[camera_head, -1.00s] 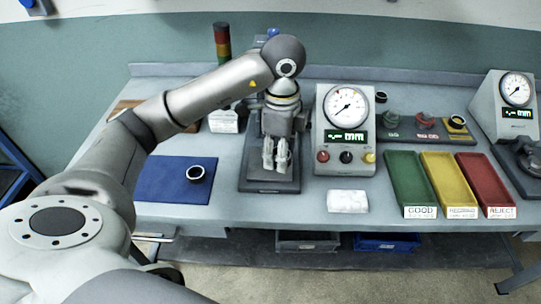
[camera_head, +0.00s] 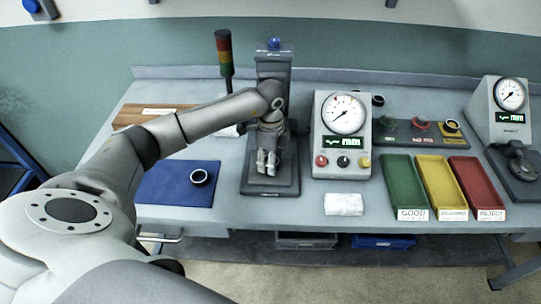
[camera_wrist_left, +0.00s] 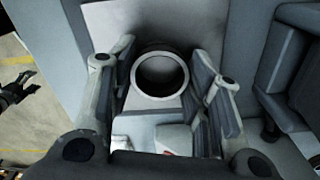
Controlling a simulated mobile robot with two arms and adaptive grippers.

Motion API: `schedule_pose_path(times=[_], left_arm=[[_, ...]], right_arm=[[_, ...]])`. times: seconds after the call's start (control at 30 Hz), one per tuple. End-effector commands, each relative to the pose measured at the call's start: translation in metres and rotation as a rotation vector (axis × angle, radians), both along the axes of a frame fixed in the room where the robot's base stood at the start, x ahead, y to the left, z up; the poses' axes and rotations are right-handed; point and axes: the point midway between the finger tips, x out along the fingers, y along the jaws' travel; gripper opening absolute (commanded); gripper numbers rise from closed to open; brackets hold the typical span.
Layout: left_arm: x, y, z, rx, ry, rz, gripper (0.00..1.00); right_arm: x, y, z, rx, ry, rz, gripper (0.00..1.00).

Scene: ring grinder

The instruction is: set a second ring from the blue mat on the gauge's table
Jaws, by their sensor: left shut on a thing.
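The gauge stand (camera_head: 271,186) is a dark grey base with a column behind, left of the dial unit. My left gripper (camera_head: 266,172) points down in front of the column, low over its table. In the left wrist view my left gripper (camera_wrist_left: 160,85) is shut on a metal ring (camera_wrist_left: 141,86), whose round opening faces the camera. The fingers hide this ring in the head view. Whether it touches the table I cannot tell. Another dark ring (camera_head: 199,177) lies on the blue mat (camera_head: 165,188). A small dark claw, perhaps my right gripper (camera_wrist_left: 18,88), shows at the left wrist view's edge.
The dial unit (camera_head: 342,145) stands close to the right of the gauge stand. A white block (camera_head: 344,204) lies before it. Green (camera_head: 404,185), yellow (camera_head: 443,185) and red (camera_head: 478,185) trays are further right. A signal tower (camera_head: 225,60) stands behind. Bench is clear between mat and stand.

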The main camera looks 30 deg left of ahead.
Motion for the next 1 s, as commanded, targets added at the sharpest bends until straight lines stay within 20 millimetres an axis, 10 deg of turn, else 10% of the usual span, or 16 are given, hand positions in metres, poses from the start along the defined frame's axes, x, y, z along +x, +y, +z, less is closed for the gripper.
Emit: schedule_pose_path(times=[0.3, 0.33, 0.5, 1.0], left_arm=[[0.0, 0.0, -0.004, 0.0, -0.001, 0.0, 0.18], [0.0, 0.0, -0.004, 0.0, -0.001, 0.0, 0.47], [0.0, 0.0, -0.003, 0.0, -0.001, 0.0, 0.66], [0.002, 0.0, 0.016, 0.001, -0.007, 0.0, 0.66]], right_arm=[[0.0, 0.0, -0.004, 0.0, 0.0, -0.001, 0.66], [0.0, 0.0, -0.003, 0.0, 0.0, -0.001, 0.66], [0.0, 0.0, -0.003, 0.0, -0.001, -0.001, 0.66], [0.0, 0.001, -0.008, 0.0, -0.001, -0.001, 0.66]])
